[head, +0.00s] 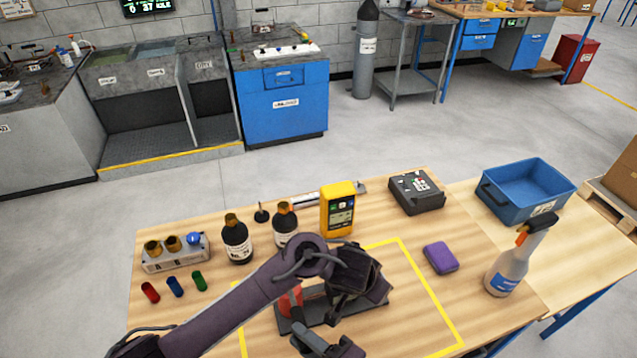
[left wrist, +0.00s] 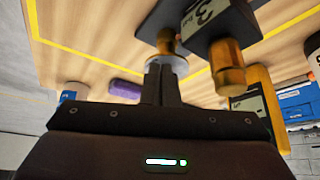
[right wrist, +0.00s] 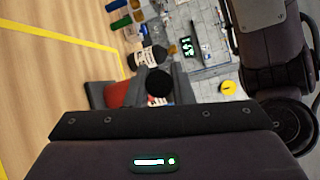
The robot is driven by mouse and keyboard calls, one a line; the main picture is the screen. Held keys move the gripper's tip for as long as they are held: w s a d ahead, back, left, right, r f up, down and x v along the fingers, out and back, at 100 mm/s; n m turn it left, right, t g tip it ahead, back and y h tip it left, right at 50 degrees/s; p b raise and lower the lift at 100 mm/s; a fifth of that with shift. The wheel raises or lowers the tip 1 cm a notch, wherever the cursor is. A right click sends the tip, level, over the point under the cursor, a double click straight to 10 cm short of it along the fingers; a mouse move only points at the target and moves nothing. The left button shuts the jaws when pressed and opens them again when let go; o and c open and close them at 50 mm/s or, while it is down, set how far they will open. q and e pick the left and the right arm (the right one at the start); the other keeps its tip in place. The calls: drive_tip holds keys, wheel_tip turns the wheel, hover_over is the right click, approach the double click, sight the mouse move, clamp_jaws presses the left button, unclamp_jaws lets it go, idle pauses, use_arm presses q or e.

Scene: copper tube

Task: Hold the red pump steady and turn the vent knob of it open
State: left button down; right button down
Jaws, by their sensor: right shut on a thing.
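The red pump (head: 291,303) stands on a dark base plate (head: 342,308) inside the yellow outline, largely hidden by my left arm. Whether the tips hold or only touch the disc, I cannot tell. A dark part labelled 3 (left wrist: 207,12) and a second brass cylinder (left wrist: 228,68) are beside it.
A purple block (head: 440,257), a spray bottle (head: 509,266) and a blue bin (head: 527,187) are at right. The table's right front is clear.

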use_arm(q)
drive_tip(key=shift+s, duration=0.15)
idle(0.4)
wheel_tip(320, 180, up, 6)
drive_tip(key=shift+s, duration=0.25)
idle(0.4)
drive_tip(key=shift+a, duration=0.15)
drive_tip(key=shift+w+a+f, duration=0.3)
drive_tip(key=shift+w+f, duration=0.05)
drive_tip(key=shift+f, duration=0.65)
drive_tip(key=shift+w+a+f, duration=0.25)
drive_tip(key=shift+w+f, duration=0.1)
drive_tip(key=shift+f, duration=0.65)
drive_tip(key=shift+w+a+f, duration=0.3)
drive_tip(key=shift+w+f, duration=0.05)
drive_tip(key=shift+f, duration=0.65)
drive_tip(key=shift+d, duration=0.25)
